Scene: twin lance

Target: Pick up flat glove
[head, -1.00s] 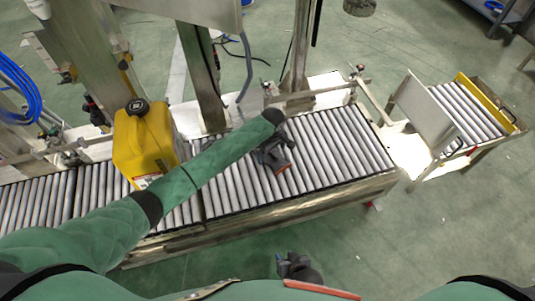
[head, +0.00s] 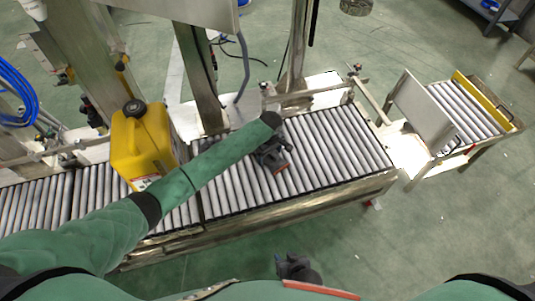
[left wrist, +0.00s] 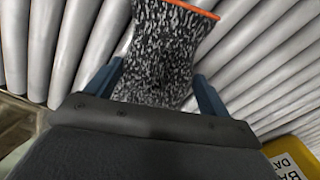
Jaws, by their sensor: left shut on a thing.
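The flat glove (left wrist: 165,50) is speckled black and grey with an orange cuff edge. In the left wrist view it lies between the two blue fingers of my left gripper (left wrist: 155,92), which is shut on it. In the head view my left gripper (head: 272,158) is over the roller conveyor, and the glove's orange edge (head: 280,168) shows just beside it. Most of the glove is hidden there by the gripper. My right gripper (head: 297,268) is low in the middle of the head view, in front of the conveyor; its fingers are too unclear to judge.
The roller conveyor (head: 340,150) runs across the scene, with bare rollers right of my left gripper. A yellow canister (head: 140,148) stands on it to the left. Metal posts (head: 197,75) rise behind. A small roller stand (head: 465,110) is at the right. Green floor is open in front.

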